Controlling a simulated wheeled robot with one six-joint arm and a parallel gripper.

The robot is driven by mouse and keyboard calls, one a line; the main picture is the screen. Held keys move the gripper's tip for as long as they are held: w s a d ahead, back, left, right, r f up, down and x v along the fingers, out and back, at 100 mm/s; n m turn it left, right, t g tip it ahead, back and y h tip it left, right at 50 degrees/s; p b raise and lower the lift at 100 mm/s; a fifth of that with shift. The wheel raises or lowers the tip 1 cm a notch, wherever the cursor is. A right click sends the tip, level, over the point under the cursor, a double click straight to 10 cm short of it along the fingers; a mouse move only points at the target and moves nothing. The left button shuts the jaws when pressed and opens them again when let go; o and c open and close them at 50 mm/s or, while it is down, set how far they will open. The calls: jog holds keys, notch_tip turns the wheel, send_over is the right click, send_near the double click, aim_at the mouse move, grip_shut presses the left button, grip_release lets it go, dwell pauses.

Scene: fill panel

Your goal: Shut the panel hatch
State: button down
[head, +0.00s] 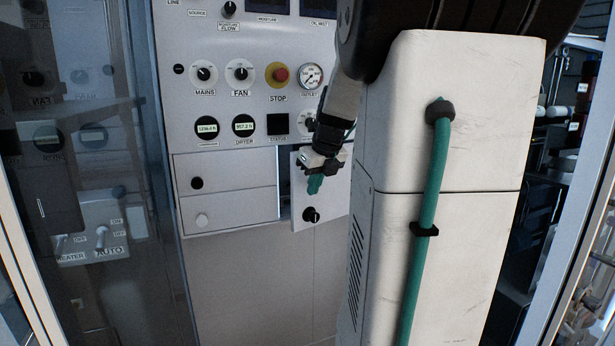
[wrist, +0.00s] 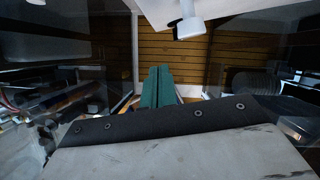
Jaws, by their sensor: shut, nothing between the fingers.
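The panel hatch (head: 335,205) is a light grey door at the lower right of the control panel, with a black knob (head: 311,214) near its lower left. It stands ajar, with a dark gap along its left edge. My gripper (head: 314,186) has green fingertips and is in front of the hatch, just above the knob. I cannot tell whether it touches the door. In the wrist view the green fingers (wrist: 158,88) are pressed together with nothing between them. My arm hides the hatch's right side.
The panel (head: 245,120) carries dials, gauges and a red stop button (head: 281,74) above. Two closed grey covers (head: 235,207) lie left of the hatch. A glass pane (head: 80,180) stands at the left. A white part with a black end (wrist: 187,25) hangs high in the wrist view.

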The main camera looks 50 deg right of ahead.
aim_at(304, 197)
jog(key=w+f, duration=0.1)
jog(key=w+d+f, duration=0.1)
jog(key=w+f, duration=0.2)
jog(key=f, duration=0.1)
jog(key=shift+w+d, duration=0.2)
jog(key=shift+d, duration=0.1)
jog(key=shift+w+d, duration=0.2)
jog(key=shift+w, duration=0.45)
